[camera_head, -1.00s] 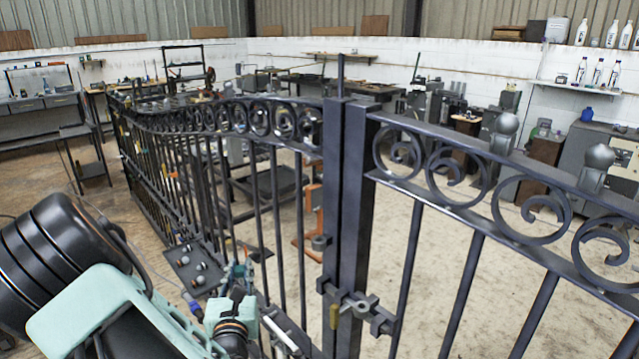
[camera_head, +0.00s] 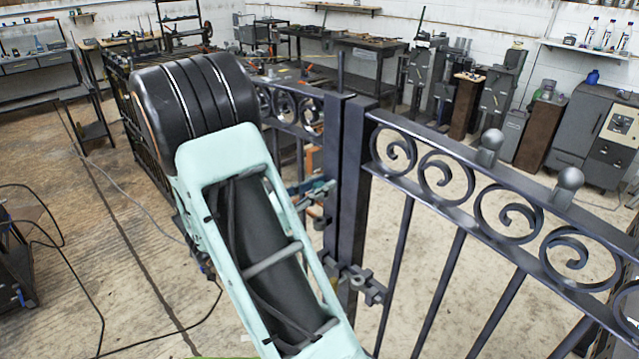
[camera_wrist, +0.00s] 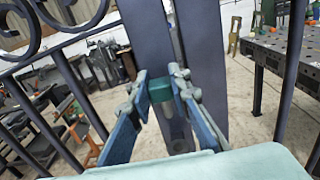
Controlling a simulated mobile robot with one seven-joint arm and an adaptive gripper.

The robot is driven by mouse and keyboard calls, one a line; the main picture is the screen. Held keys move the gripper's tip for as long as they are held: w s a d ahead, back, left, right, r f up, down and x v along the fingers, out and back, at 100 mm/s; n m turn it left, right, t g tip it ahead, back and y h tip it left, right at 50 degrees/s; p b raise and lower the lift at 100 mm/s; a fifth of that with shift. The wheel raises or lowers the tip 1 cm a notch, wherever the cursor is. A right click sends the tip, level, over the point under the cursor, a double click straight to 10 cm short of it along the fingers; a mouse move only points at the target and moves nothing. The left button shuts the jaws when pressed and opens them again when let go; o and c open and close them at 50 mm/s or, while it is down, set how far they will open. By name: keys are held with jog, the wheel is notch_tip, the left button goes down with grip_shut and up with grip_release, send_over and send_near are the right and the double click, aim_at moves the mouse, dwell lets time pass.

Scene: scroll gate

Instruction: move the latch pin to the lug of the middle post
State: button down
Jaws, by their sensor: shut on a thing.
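My gripper (camera_wrist: 166,92) is at the middle posts, its two blue fingers closing from either side on a short green piece, which I take to be the latch pin (camera_wrist: 160,90). A small dark rounded part (camera_wrist: 168,109) shows just below it against the post; I cannot tell whether it is pin or lug. In the head view my gripper (camera_head: 318,190) is beside the left of the two middle posts (camera_head: 333,130), just above a small grey lug (camera_head: 321,222). Whether pin and lug touch is hidden.
A grey latch fitting (camera_head: 362,284) joins the posts lower down. The right gate leaf (camera_head: 450,245) with scrolls and bars runs to the right; the left leaf is mostly behind my arm. A work table (camera_wrist: 285,60) stands beyond the gate.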

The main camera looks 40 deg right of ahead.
aim_at(329, 207)
jog(key=shift+f, duration=0.25)
jog(key=shift+f+b, duration=1.7)
jog(key=shift+f, duration=0.35)
jog(key=shift+a+f+b, duration=0.15)
jog(key=shift+f+b, duration=0.9)
jog(key=shift+f, duration=0.4)
dwell(0.4)
jog(key=c, duration=1.7)
grip_release()
jog(key=a, duration=0.8)
jog(key=s+a, duration=0.1)
jog(key=a, duration=0.3)
